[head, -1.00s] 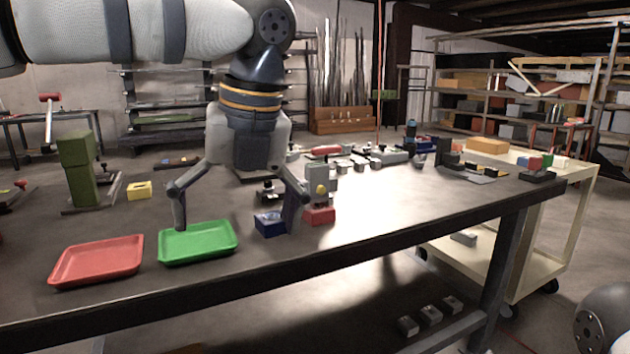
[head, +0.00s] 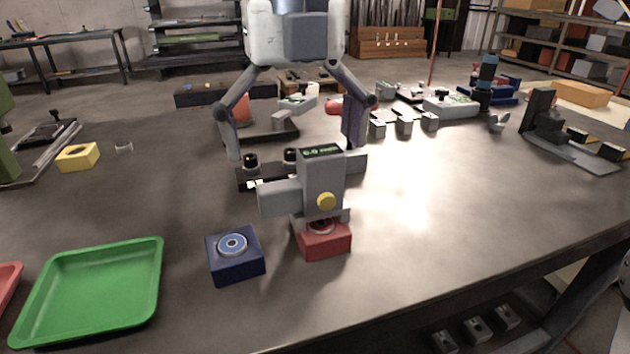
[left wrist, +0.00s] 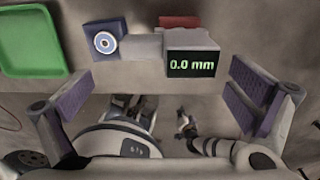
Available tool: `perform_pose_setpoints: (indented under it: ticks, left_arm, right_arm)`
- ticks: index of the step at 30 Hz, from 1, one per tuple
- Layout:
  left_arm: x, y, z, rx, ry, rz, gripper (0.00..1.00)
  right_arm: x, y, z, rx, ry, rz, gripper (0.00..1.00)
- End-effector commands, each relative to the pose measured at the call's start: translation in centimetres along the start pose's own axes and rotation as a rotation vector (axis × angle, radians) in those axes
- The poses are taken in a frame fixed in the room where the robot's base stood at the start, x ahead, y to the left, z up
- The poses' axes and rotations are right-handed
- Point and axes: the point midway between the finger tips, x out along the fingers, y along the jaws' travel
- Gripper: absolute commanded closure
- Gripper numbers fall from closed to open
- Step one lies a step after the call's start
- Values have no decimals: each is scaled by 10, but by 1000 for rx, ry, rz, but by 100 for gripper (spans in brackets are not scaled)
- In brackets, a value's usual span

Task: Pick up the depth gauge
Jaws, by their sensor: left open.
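The depth gauge (head: 322,182) is a grey boxy device with a yellow button and a small dark display on top. It stands upright by the red block (head: 325,240), with a grey arm sticking out to its left. In the left wrist view the gauge's display (left wrist: 191,64) reads "0.0 mm". My left gripper (head: 295,142) is open and empty, its fingers spread wide behind and above the gauge in the head view. In the left wrist view the gauge lies beyond the open fingers (left wrist: 160,100), apart from them.
A blue block (head: 236,262) with a ring on top stands left of the gauge. A green tray (head: 90,290) lies at left, a yellow block (head: 78,157) behind it. Dark fixtures with black knobs (head: 262,172) stand close behind the gauge. Right of it the tabletop is clear.

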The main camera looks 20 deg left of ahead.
Motion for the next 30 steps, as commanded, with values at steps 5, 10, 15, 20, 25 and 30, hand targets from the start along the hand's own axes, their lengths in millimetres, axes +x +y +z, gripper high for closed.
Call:
perform_pose_setpoints:
  ticks: [5,10,15,20,25,30]
  left_arm:
    - [28,-1,2,1,6,5,0]
    - [59,-2,4,1,6,5,0]
    - [64,-2,4,0,0,0,0]
    - [63,-2,4,0,-1,-1,9]
    - [63,-2,4,0,-1,0,48]
    - [63,-2,4,0,-1,-1,63]
  right_arm:
    - [6,0,4,0,-19,1,100]
    - [14,0,9,1,-42,2,100]
    - [14,0,9,1,-42,2,100]
    - [13,0,8,1,-40,2,100]
    - [13,0,8,1,-40,2,100]
    - [13,0,9,1,-41,2,100]
